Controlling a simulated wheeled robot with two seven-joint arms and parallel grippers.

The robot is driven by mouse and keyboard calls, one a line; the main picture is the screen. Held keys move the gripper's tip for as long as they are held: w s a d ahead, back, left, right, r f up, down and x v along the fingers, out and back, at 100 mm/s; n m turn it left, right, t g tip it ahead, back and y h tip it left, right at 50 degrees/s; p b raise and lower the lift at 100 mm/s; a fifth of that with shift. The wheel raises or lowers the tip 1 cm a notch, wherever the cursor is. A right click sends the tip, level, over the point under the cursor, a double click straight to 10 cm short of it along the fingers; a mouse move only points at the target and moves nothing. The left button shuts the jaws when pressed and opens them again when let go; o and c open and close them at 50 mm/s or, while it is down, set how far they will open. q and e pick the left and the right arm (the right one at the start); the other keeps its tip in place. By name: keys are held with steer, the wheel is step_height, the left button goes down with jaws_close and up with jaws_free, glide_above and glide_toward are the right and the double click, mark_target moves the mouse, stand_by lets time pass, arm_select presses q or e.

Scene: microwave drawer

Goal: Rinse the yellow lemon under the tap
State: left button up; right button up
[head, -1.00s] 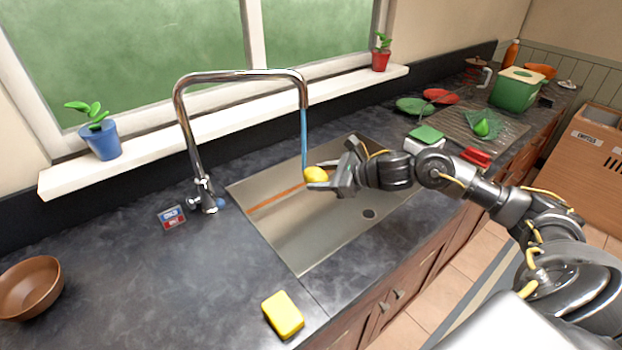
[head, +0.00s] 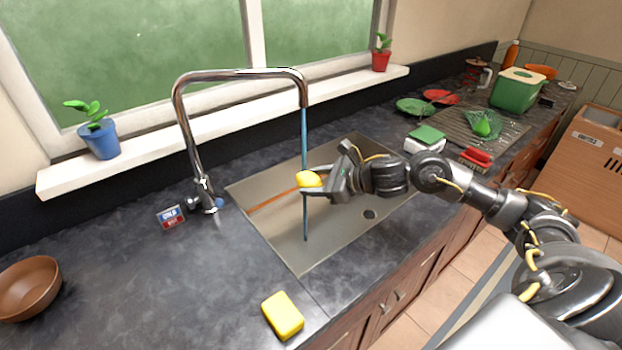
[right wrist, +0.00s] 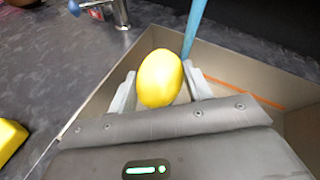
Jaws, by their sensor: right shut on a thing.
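The yellow lemon (head: 309,180) is between the fingers of my right gripper (head: 316,181), which is shut on it above the sink basin (head: 300,255). The lemon also shows between the fingers in the right wrist view (right wrist: 160,78). The chrome tap (head: 190,130) arches over the sink, and a blue stream of water (head: 304,135) falls from its spout. The stream passes right beside or behind the lemon and shows again below it, down to the basin. In the right wrist view the stream (right wrist: 193,28) is just beyond the right finger. My left gripper is not in view.
A yellow sponge (head: 283,315) lies on the front counter and a brown bowl (head: 30,287) at the left. A drying rack area (head: 455,128) with a green net bag (head: 484,124) is right of the sink.

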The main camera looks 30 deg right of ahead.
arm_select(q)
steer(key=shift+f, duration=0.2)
arm_select(e)
steer(key=shift+s+a, duration=2.05)
